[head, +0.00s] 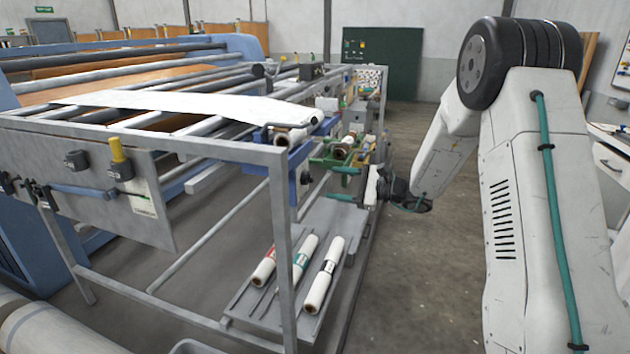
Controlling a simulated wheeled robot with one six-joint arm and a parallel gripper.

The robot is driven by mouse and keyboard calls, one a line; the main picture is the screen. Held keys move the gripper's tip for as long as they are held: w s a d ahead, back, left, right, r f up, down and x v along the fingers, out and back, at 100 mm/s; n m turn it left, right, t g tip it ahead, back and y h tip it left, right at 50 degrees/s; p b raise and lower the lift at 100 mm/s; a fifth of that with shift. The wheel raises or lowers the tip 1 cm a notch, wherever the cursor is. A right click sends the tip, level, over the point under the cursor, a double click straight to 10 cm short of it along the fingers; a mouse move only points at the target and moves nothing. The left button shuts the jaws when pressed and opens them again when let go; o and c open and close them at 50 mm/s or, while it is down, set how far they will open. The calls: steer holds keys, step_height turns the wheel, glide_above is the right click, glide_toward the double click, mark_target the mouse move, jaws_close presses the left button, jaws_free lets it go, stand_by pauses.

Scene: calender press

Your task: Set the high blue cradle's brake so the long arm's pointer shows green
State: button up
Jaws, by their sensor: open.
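The high blue cradle (297,158) is at the right end of the machine frame in the head view, with a white roll (290,138) in it. A green cradle (325,160) with another roll is just right of it and lower. The blue cradle's brake, long arm, pointer and any green mark are too small or hidden to make out. My gripper (345,184) is open, right of and below the blue cradle, with its fingers pointing left toward the frame. It appears empty, and I cannot tell whether it touches anything.
A grey lower shelf (262,312) holds three white rolls beneath the cradles. Grey frame posts (283,240) and rails stand close on the left. A white sheet (180,103) lies over the upper bars. Open concrete floor (430,270) lies to the right.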

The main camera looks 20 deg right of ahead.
mark_target(312, 180)
steer(key=x, duration=0.7)
steer(key=shift+w+f, duration=0.2)
steer(key=shift+w, duration=0.35)
steer(key=c, duration=1)
